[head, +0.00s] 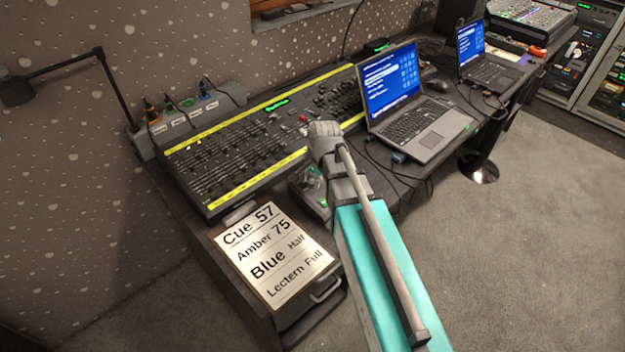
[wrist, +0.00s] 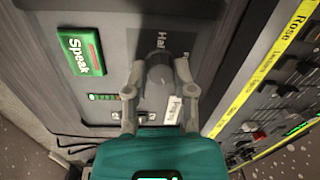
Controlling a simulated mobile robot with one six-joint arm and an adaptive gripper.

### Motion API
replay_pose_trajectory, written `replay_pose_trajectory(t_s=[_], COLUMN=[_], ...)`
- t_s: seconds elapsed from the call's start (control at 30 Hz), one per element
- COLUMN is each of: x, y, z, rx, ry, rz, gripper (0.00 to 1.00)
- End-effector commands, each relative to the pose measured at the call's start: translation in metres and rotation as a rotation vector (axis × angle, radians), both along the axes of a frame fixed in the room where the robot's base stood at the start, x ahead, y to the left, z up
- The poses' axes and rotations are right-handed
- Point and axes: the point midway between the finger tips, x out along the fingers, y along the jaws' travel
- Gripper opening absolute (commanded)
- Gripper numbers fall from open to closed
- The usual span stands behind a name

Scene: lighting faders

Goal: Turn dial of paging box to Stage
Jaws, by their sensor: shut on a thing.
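The paging box (wrist: 115,25) fills the left and middle of the wrist view, with a green Speak button (wrist: 80,53) on its face. Its dark grey dial (wrist: 159,70) sits between the fingers of my gripper (wrist: 157,78), which is shut on it. A label starting "Hal" shows just beyond the dial, partly covered. A white label (wrist: 174,110) lies beside the right finger; its text is too small to read. I see no readable Stage label, and I cannot tell where the dial points. In the head view the paging box (head: 309,188) is partly hidden by my arm.
A lighting desk (head: 250,130) with yellow strips lies close beside the paging box; its faders (wrist: 270,120) show at the right of the wrist view. A laptop (head: 430,125) stands to the right. A cue card (head: 275,255) lies at the front left.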

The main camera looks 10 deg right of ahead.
Motion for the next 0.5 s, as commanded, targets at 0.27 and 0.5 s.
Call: replay_pose_trajectory(t_s=[0.27,0.5], x=[-0.0018,-0.0021], y=[-0.0004,-0.0002], z=[-0.0004,-0.0004], rx=[0.024,0.038], ry=[0.020,0.030], rz=[-0.234,-0.364], gripper=[0.00,0.00])
